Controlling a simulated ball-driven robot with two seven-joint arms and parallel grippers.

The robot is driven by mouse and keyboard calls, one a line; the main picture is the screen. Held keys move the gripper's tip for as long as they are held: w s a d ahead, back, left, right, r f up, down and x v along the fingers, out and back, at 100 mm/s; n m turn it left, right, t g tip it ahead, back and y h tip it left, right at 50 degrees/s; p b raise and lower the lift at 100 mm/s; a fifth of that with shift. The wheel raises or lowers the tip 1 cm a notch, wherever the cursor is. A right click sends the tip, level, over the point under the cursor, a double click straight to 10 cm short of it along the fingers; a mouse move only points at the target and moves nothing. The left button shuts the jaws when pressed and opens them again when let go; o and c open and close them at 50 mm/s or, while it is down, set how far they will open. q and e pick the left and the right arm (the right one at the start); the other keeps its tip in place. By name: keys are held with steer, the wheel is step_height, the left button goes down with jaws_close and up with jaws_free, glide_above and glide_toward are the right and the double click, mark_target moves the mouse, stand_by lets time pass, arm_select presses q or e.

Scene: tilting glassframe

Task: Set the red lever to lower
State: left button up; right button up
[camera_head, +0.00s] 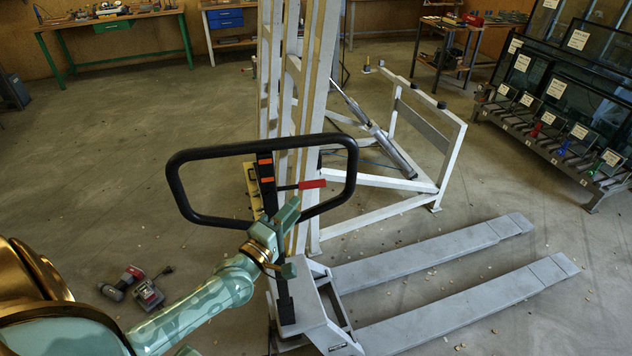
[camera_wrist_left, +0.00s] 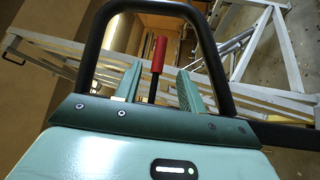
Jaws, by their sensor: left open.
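The red lever (camera_head: 312,184) sticks out to the right from the black handle column of the grey pallet truck (camera_head: 420,264), inside the black loop handle (camera_head: 210,153). It has a red grip on a thin dark rod. My left gripper (camera_head: 288,216) is open just below and left of the red grip. In the left wrist view, the red lever (camera_wrist_left: 158,54) appears between the two open green fingers (camera_wrist_left: 160,82), its rod running down between them. I cannot tell whether a finger touches it. The loop handle (camera_wrist_left: 98,45) arches around the fingers there. My right gripper is not in view.
A white frame mast (camera_head: 298,90) stands right behind the handle. A white tilting frame with a cylinder (camera_head: 385,140) is behind right. Power tools (camera_head: 148,294) lie on the floor at left. A glass rack (camera_head: 560,125) stands far right. Floor at left is mostly clear.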

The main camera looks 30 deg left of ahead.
mark_target(316, 187)
arm_select(q)
steer(key=w, duration=0.3)
steer(key=w+r, duration=0.1)
steer(key=w, duration=0.6)
steer(key=shift+w+d+r, duration=0.15)
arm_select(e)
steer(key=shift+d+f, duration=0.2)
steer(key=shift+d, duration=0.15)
